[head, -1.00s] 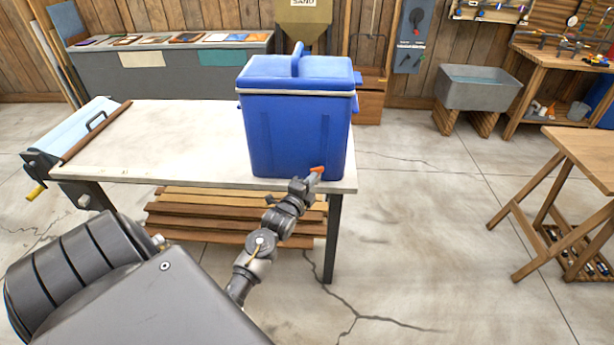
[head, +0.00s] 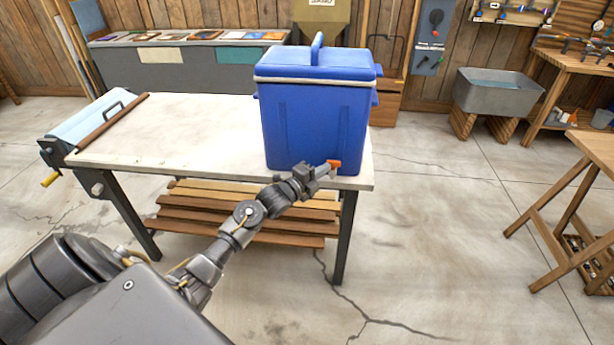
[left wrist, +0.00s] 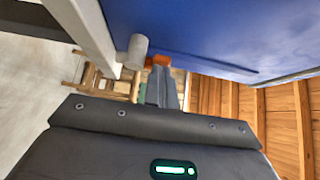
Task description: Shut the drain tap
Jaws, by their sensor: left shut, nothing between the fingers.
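The blue cooler (head: 315,125) stands upright with its lid down on the pale table near its right end. An orange tap handle (head: 334,165) shows low on its front, near the right corner. My left gripper (head: 325,169) is shut and empty, its fingertips beside the handle. In the left wrist view, the shut fingers (left wrist: 163,85) point at the orange handle (left wrist: 159,61), which shows just beyond their tips; I cannot tell if they touch. A grey cylinder (left wrist: 133,52), perhaps the tap's spout, sticks out beside it. My right gripper is not in view.
The pale table top (head: 190,125) is bare left of the cooler. Wooden planks (head: 250,215) are stacked beneath it. A grey basin (head: 497,92) and a wooden trestle table (head: 595,150) stand at the right. The floor between is clear.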

